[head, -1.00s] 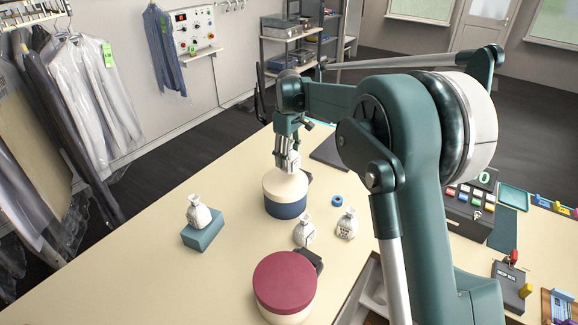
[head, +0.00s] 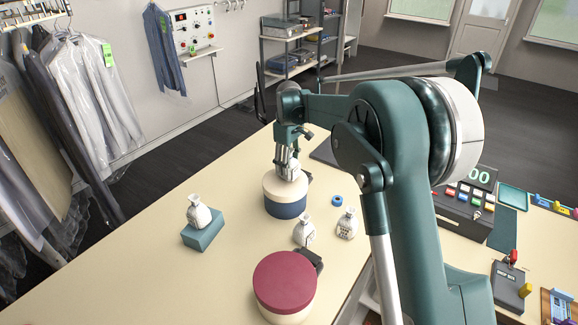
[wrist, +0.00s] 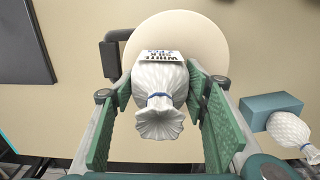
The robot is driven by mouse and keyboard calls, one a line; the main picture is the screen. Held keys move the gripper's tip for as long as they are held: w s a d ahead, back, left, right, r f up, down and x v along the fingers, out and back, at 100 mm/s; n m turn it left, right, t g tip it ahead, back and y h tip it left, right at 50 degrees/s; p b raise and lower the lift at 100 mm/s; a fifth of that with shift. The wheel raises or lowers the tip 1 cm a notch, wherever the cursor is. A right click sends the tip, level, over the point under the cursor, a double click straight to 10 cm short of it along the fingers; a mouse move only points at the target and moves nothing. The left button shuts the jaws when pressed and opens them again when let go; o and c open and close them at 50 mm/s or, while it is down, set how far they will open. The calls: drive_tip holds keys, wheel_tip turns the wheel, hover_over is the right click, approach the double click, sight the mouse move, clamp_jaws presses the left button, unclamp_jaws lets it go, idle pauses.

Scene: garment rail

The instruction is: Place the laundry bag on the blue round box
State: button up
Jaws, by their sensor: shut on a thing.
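The blue round box (head: 286,209) has a cream lid and a blue lower part, and stands on the table below my gripper (head: 288,168). My gripper is shut on a white laundry bag (wrist: 160,82) with a blue tie and a printed label. In the wrist view the bag is upright between the green finger pads, over the near part of the cream lid (wrist: 205,35). In the head view the fingers mostly hide the bag, low at the lid. I cannot tell whether the bag touches the lid.
Another white bag (head: 198,212) sits on a teal block (head: 203,232) to the left. Two more bags (head: 304,231) (head: 346,225) stand in front of the blue box. A red-lidded round box (head: 285,282) is nearer. A blue ring (head: 337,201) lies to the right.

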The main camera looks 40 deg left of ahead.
drive_tip(key=shift+f, duration=0.15)
drive_tip(key=o, duration=1)
wheel_tip(320, 180, up, 12)
drive_tip(key=shift+r, duration=0.2)
idle(0.5)
drive_tip(key=shift+d, duration=0.1)
